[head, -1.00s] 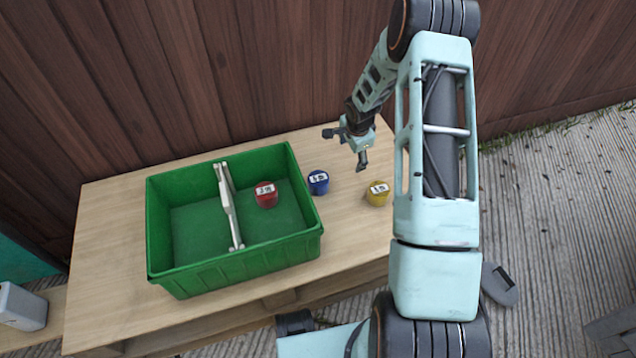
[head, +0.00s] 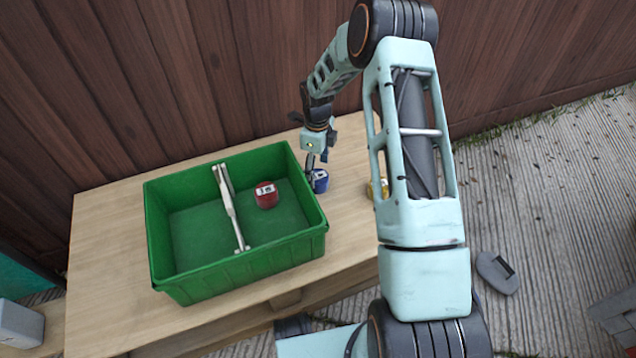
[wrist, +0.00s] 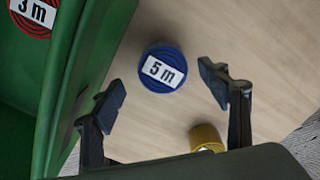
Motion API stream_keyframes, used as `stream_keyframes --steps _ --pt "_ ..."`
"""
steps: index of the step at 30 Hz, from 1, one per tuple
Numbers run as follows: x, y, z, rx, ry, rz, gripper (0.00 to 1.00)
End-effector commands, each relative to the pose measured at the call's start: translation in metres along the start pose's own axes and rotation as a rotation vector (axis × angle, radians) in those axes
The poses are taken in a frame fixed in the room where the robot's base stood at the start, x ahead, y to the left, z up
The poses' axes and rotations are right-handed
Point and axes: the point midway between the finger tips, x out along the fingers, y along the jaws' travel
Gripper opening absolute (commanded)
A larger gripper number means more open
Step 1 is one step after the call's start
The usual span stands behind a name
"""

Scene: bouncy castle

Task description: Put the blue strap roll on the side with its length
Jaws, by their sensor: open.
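The blue strap roll (head: 321,181) stands on the wooden table just right of the green crate. In the wrist view the blue roll (wrist: 162,69) shows a white label reading "5 m" on its top. My gripper (head: 316,168) is over the roll, fingers pointing down. In the wrist view its open fingers are on either side of the roll, with visible gaps. The green crate (head: 240,268) is split by a pale divider bar (head: 230,207). A red roll (head: 266,195) is in its right compartment; its label reads "3 m" in the wrist view (wrist: 36,12). The left compartment looks empty.
A yellow roll (head: 378,188) stands on the table to the right, partly hidden by my arm. The crate's right wall is close beside the blue roll. A wooden fence (head: 230,70) rises behind the table (head: 100,230).

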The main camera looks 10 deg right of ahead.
Motion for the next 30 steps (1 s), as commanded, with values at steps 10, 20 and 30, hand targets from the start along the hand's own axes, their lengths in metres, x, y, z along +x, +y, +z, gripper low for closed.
stream_keyframes --steps 10,20,30 --pt "0.048 -0.004 0.000 0.000 -0.001 0.001 0.69" --pt "0.051 -0.004 -0.001 -0.001 -0.001 0.000 0.67" --pt "0.051 -0.004 -0.001 -0.001 0.000 0.000 0.29"
